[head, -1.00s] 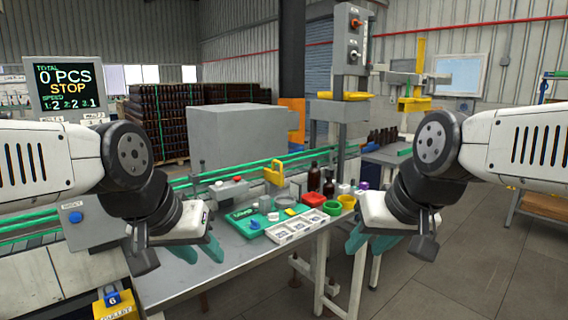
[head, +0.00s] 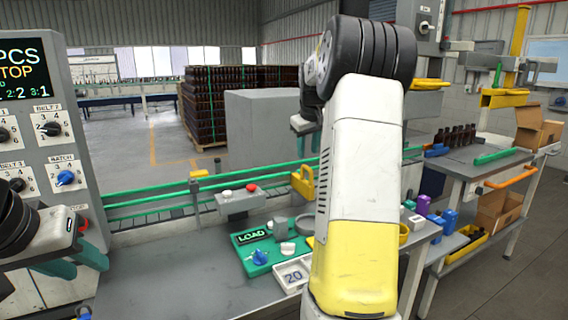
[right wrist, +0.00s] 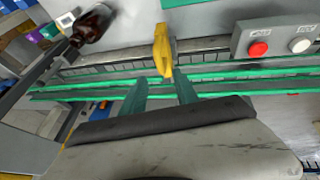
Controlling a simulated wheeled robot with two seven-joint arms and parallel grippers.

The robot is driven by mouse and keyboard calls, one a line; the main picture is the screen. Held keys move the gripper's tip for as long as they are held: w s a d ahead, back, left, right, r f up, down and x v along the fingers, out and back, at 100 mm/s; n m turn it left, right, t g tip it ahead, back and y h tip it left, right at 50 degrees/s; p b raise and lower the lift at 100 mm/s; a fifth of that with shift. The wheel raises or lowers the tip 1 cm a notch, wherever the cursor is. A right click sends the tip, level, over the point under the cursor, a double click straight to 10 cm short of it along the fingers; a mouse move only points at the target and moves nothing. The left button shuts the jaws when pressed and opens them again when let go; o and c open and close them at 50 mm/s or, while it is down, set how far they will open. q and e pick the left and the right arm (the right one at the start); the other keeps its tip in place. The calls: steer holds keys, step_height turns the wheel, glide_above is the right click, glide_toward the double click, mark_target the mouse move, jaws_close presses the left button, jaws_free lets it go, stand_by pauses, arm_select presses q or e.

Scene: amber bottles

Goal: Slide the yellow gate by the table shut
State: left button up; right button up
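The yellow gate (head: 303,182) stands at the conveyor's near edge, behind the grey table (head: 190,285), partly beside my raised right arm. In the right wrist view, the yellow gate (right wrist: 163,48) is upright just past the fingertips. My right gripper (right wrist: 161,82) is open, its two teal fingers on either side of the gate's lower end; I cannot tell whether they touch it.
A button box (head: 240,201) with a red button stands left of the gate. A green LOAD tray (head: 262,256) and a white numbered tray (head: 292,274) lie on the table. A brown bottle (right wrist: 92,24) is left of the gate in the right wrist view. Green rails (right wrist: 230,84) run along the conveyor.

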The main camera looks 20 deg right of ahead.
mark_target(307, 167)
steer(key=x, duration=0.6)
steer(key=shift+f, duration=0.2)
jaws_close()
stand_by(1.2)
